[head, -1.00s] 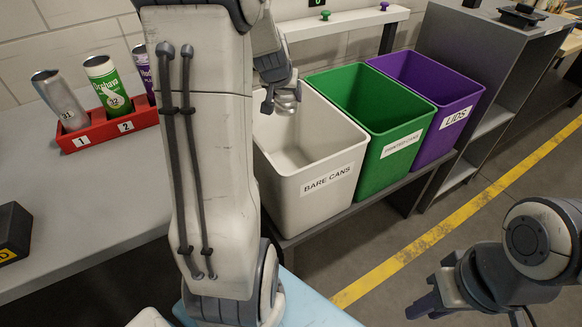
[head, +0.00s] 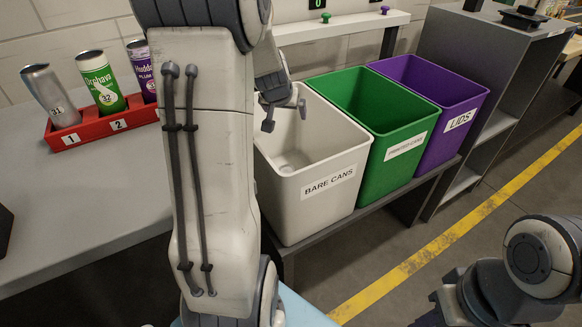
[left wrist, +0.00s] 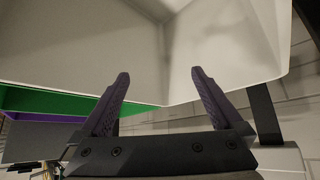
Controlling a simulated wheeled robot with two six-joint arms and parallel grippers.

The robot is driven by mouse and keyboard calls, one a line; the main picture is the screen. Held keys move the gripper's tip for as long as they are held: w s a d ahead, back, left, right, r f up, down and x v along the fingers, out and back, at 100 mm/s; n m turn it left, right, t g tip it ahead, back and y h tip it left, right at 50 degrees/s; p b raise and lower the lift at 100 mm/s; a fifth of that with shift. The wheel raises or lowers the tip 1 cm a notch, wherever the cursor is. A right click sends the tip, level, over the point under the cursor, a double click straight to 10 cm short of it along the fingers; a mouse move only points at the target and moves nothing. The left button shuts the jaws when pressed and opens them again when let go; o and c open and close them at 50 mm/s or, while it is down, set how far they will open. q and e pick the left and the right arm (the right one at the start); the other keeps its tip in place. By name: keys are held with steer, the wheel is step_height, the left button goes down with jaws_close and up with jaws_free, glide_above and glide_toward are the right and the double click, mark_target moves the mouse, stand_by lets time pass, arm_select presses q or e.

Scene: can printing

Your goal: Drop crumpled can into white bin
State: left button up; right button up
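The white bin (head: 322,190), labelled BARE CANS, stands at the left of a row of three bins. My left gripper (head: 285,116) is over its back left part. In the left wrist view the two purple fingers (left wrist: 160,98) are wide apart with nothing between them, and the white bin's walls (left wrist: 80,45) fill the background. I cannot make out a crumpled can for certain; part of the bin's inside is hidden. A pale shape on its floor is too faint to name. My right gripper (head: 430,318) is at the bottom right, mostly cut off.
A green bin (head: 385,160) and a purple LIDS bin (head: 450,135) stand right of the white one. A red holder (head: 85,135) with a bare silver can (head: 48,95), a green can (head: 100,82) and a purple can (head: 140,70) is on the grey table (head: 90,210).

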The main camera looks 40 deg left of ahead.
arm_select(q)
steer(key=p+v, duration=0.2)
steer(key=v, duration=0.8)
steer(key=shift+r+p, duration=0.15)
steer(key=shift+p, duration=0.25)
steer(key=shift+s+d, duration=0.1)
steer(key=shift+d, duration=0.05)
